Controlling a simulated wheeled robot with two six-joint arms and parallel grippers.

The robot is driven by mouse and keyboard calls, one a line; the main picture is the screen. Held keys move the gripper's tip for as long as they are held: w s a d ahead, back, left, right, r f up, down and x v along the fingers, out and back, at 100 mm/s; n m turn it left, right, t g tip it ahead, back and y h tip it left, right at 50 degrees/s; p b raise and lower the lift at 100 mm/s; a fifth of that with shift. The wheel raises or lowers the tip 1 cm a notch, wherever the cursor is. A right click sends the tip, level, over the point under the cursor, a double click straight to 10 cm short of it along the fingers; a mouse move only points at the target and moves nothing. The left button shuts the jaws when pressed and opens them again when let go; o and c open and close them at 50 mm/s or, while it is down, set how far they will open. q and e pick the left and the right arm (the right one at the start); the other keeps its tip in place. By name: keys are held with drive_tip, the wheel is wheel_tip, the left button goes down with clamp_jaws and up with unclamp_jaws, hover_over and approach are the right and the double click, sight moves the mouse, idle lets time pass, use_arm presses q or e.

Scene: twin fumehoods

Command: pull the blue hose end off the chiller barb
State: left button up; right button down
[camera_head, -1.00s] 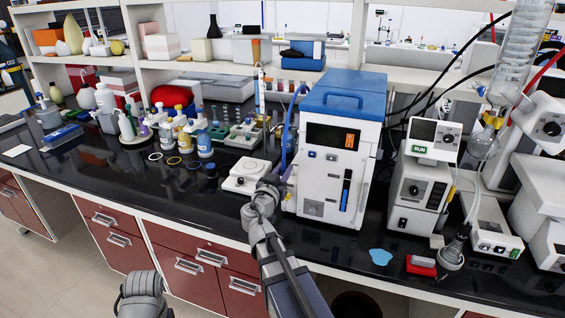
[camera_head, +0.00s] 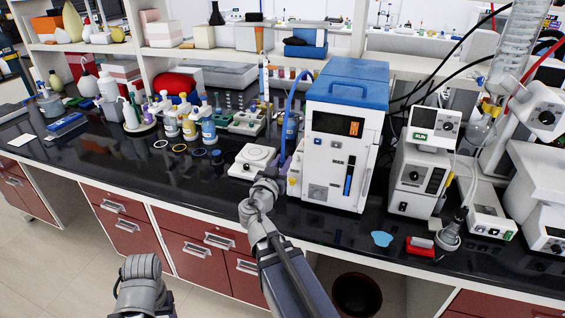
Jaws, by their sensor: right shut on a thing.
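The chiller (camera_head: 327,168) is a white box with a blue top, standing on the black bench at centre right. The blue hose (camera_head: 285,118) arches at the chiller's upper left and runs down along its left side. My right gripper (camera_head: 280,176) is at the hose's lower end, just left of the chiller, and is shut on the blue hose end. Its jaws are small and partly hidden by my wrist. The barb is too small to make out, and I cannot tell whether the hose end still touches it. Part of my left arm shows at bottom left, with its gripper out of view.
A white flat device (camera_head: 252,161) stands close left of my right gripper. A white instrument (camera_head: 417,180) stands right of the chiller. A blue patch (camera_head: 382,239) and a red block (camera_head: 420,246) lie near the front edge. Bottles (camera_head: 208,124) stand further left.

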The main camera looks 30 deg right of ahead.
sight(283, 160)
drive_tip(key=shift+r, duration=0.1)
drive_tip(key=shift+r+p, duration=1.45)
drive_tip(key=shift+r, duration=0.05)
drive_tip(key=shift+r+p, duration=1.5)
wheel_tip(283, 160, up, 3)
drive_tip(key=p, duration=0.3)
